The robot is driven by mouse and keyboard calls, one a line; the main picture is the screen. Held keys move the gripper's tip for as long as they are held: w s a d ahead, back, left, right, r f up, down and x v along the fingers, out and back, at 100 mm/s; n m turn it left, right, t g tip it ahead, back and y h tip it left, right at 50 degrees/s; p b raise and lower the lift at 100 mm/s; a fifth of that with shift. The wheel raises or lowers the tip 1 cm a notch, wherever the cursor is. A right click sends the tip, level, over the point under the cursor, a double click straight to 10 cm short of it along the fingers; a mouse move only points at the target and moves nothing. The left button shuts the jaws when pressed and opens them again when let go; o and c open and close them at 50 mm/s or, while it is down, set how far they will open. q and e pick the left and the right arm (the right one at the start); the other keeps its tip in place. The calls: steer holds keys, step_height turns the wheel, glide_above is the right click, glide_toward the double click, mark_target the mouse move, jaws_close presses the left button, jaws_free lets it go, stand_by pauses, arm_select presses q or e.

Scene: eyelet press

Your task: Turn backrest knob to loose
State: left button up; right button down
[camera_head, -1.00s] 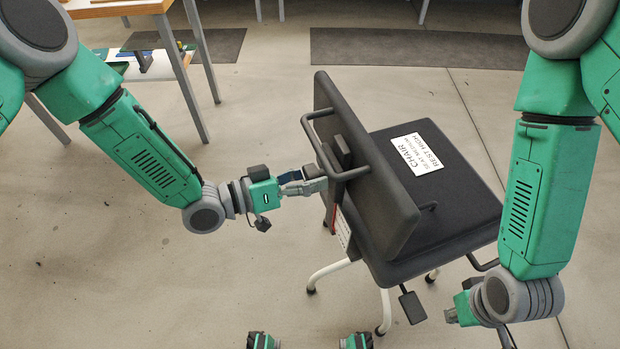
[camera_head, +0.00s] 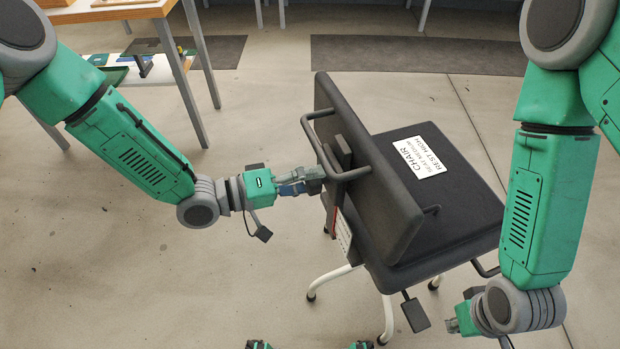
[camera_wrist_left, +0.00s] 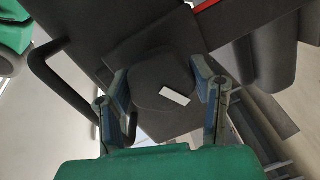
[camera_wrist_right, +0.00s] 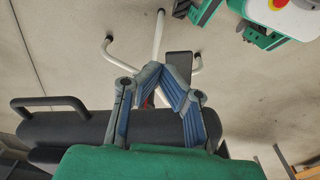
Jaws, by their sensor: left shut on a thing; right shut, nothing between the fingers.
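The black chair (camera_head: 455,185) stands on the floor with its backrest (camera_head: 375,190) toward my left arm. The backrest knob is a dark rounded knob with a white mark (camera_wrist_left: 174,96) in the left wrist view. My left gripper (camera_wrist_left: 168,88) is shut on the knob, one finger on each side of it. In the head view my left gripper (camera_head: 318,180) reaches the back of the backrest, and the knob is largely hidden there. My right gripper (camera_wrist_right: 166,70) is shut and empty, its fingertips together; in the head view it is low right, beside the chair (camera_head: 452,326).
A black bar handle (camera_head: 312,135) loops out from the backrest near my left gripper. A card (camera_head: 419,156) reading CHAIR lies on the seat. A paddle lever (camera_head: 415,313) hangs under the seat. A table (camera_head: 110,12) stands back left. Floor left of the chair is clear.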

arm_select(q)
steer(key=shift+w, duration=0.1)
stand_by(0.4)
steer(key=o, duration=1.2)
steer(key=f+v, duration=0.1)
steer(key=v, duration=1.1)
steer(key=shift+r, duration=0.45)
steer(key=shift+w, duration=0.1)
